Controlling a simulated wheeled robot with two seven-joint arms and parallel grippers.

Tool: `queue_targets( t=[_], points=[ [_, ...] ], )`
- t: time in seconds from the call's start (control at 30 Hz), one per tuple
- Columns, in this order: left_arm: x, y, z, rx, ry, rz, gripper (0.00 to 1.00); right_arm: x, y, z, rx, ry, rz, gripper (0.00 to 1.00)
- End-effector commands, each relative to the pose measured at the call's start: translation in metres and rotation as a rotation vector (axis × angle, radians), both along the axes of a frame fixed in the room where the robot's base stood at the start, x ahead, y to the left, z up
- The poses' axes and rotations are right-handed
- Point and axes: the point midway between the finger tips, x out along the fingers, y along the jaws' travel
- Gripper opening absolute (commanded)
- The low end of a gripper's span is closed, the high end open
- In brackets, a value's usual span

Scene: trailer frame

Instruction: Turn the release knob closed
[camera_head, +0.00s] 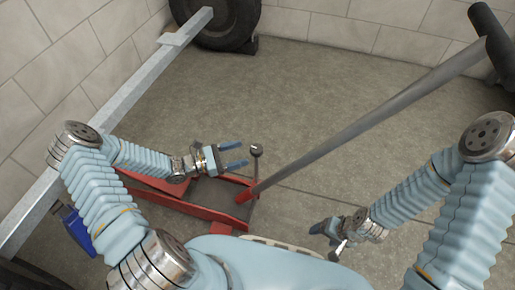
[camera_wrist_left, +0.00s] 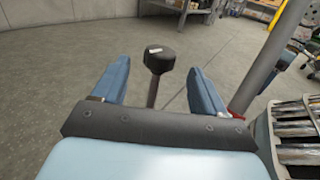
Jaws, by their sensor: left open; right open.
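The release knob (camera_head: 257,149) is a small dark knob on a thin stem, standing by the handle socket of the red floor jack (camera_head: 228,218). In the left wrist view the black knob (camera_wrist_left: 159,60), with a small white mark on top, appears between the two fingers. My left gripper (camera_head: 243,154) is open, with its blue fingers pointing right toward the knob; no contact is visible. In the left wrist view its open fingers (camera_wrist_left: 158,82) flank the stem. My right gripper (camera_head: 325,238) is at the lower right, away from the knob, with blue fingers partly in view.
The jack's long grey handle (camera_head: 370,124) slants up to the right between my arms. A metal trailer beam (camera_head: 110,115) runs along the left wall, with a tyre (camera_head: 222,20) at the back. The concrete floor (camera_head: 320,90) behind the jack is clear.

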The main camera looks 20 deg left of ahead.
Motion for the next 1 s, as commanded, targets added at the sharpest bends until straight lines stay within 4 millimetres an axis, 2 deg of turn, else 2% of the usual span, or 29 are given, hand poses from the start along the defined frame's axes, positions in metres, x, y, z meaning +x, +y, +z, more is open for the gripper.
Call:
queue_targets(
  t=[0.1,0.3,0.5,0.73,1.0],
  points=[
    [0.014,-0.024,-0.001,-0.001,0.0,-0.003,0.72,0.0,0.0,-0.003,0.001,0.001,0.0,0.72],
    [0.032,-0.05,-0.001,0.001,0.0,-0.003,0.72,0.0,0.001,-0.005,0.001,0.001,0.0,0.72],
    [0.038,-0.059,-0.001,0.002,0.001,-0.001,0.72,0.0,0.001,-0.005,0.001,0.002,0.001,0.72],
    [0.038,-0.06,0.0,0.002,0.0,-0.001,0.72,0.0,0.001,-0.005,0.001,0.002,0.001,0.72],
    [0.038,-0.059,0.0,0.002,0.0,-0.002,0.31,0.0,0.001,-0.005,0.001,0.002,0.001,0.72]
  ],
)
